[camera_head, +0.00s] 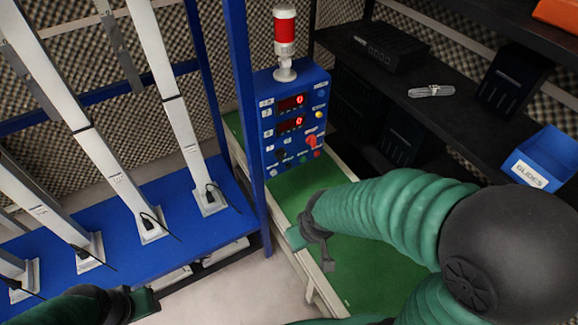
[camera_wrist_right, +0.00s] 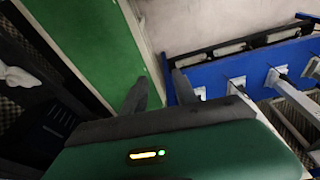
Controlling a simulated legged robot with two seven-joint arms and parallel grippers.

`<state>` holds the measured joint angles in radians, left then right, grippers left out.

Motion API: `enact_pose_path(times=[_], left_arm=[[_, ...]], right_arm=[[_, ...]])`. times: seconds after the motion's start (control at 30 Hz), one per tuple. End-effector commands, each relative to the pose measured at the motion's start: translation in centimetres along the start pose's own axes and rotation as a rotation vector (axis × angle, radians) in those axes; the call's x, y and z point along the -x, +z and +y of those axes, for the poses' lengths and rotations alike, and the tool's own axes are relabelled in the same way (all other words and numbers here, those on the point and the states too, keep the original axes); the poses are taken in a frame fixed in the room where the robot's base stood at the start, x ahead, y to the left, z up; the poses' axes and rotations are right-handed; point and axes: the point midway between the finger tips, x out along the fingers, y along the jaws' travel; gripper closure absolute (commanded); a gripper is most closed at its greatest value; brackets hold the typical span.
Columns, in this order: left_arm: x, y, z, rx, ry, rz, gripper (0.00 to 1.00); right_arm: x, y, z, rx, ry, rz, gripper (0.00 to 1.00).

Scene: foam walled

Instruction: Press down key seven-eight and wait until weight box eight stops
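The blue control panel (camera_head: 292,120) stands at centre back, with two red displays reading 0, a column of small labelled keys (camera_head: 268,132) on its left, and a red knob. The labels are too small to tell which is key seven-eight. I cannot pick out weight box eight; pale upright columns (camera_head: 175,95) stand on a blue base at left. My right gripper (camera_head: 311,250) is over the green bench, below and in front of the panel, apart from it. In the right wrist view its fingers (camera_wrist_right: 160,90) are spread and empty. My left gripper (camera_head: 138,303) is at bottom left, its fingers unclear.
The green bench (camera_head: 375,272) lies under my right arm. A blue post (camera_head: 248,110) stands just left of the panel. Dark shelves at right hold a blue bin labelled GLIDES (camera_head: 545,160) and a clear packet (camera_head: 431,91). A red-topped beacon (camera_head: 285,35) tops the panel.

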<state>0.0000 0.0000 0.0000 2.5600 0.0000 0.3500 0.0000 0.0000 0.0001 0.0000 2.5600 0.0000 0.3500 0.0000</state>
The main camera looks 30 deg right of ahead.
Motion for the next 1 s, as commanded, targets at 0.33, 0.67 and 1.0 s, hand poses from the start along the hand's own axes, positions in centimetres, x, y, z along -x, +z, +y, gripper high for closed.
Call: enact_pose_path(times=[0.33, 0.67, 1.0], left_arm=[[0.00, 0.00, 0.00, 0.000, 0.000, 0.000, 0.64], [0.00, 0.00, 0.00, 0.000, 0.000, 0.000, 0.64], [0.00, 0.00, 0.00, 0.000, 0.000, 0.000, 0.64]], right_arm=[[0.00, 0.00, 0.00, 0.000, 0.000, 0.000, 0.71], [0.00, 0.00, 0.00, 0.000, 0.000, 0.000, 1.00], [0.00, 0.00, 0.00, 0.000, 0.000, 0.000, 1.00]])
